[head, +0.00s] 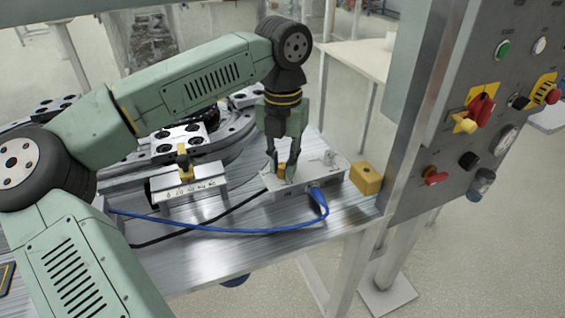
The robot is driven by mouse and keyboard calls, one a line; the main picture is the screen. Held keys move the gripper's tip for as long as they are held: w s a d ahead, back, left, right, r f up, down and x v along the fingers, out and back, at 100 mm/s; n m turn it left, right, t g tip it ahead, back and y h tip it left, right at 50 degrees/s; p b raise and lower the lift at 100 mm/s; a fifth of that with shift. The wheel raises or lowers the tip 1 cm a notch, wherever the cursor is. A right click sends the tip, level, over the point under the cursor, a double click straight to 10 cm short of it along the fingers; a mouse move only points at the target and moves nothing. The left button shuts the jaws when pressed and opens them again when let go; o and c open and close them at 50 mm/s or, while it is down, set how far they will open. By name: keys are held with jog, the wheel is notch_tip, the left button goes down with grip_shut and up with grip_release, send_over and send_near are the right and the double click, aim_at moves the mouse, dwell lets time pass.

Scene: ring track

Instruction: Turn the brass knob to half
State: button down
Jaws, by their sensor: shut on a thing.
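My gripper (282,168) points down over a low silver box on the metal table. It is shut on a small brass knob (284,172) on the box's top. The fingers cover most of the knob, so its pointing direction and any marks around it are hard to see. The silver box (318,177) has a blue plug in its front face and small fittings on top at the right.
A brass-coloured block (366,179) stands just right of the box. A blue cable (215,230) and a black cable cross the table (220,262). A scaled slide (190,187) is at left, before the ring track (240,122). A control panel (460,150) rises at right.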

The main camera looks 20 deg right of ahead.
aim_at(283, 165)
dwell(0.3)
jog(key=c, duration=1.4)
grip_release()
jog(key=shift+c, duration=0.2)
notch_tip(283, 165, up, 12)
